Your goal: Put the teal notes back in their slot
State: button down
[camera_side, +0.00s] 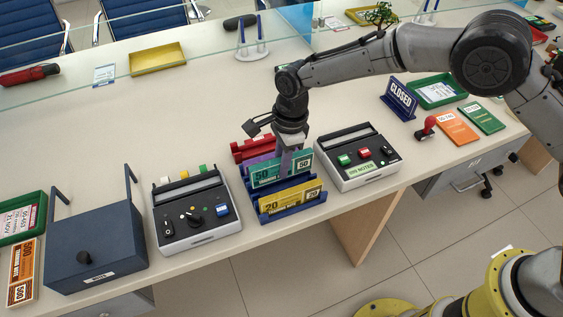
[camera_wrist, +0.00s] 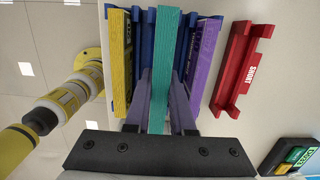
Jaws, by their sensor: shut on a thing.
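The teal notes (camera_side: 268,174), marked 50, stand upright in my gripper (camera_side: 291,158). In the wrist view the teal notes (camera_wrist: 166,55) lie between the two fingers of my gripper (camera_wrist: 161,98), which are shut on them. The blue rack (camera_side: 292,213) is directly below, and its walls (camera_wrist: 146,50) show on both sides of the teal notes. I cannot tell whether their lower edge is inside the slot. Yellow notes (camera_side: 285,202), marked 20, stand in the front slot and show at left in the wrist view (camera_wrist: 120,60). Purple notes (camera_wrist: 202,60) stand on the other side.
A red rack (camera_wrist: 240,68) labelled SHORT lies behind the blue rack. Button consoles stand close on the left (camera_side: 195,215) and right (camera_side: 357,158). A dark blue box (camera_side: 95,245) stands farther left. The counter behind is mostly clear.

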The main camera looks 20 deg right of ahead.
jog(key=shift+f, duration=0.25)
jog(key=shift+f, duration=1.95)
jog(key=c, duration=0.7)
grip_release()
jog(key=shift+r, duration=3.55)
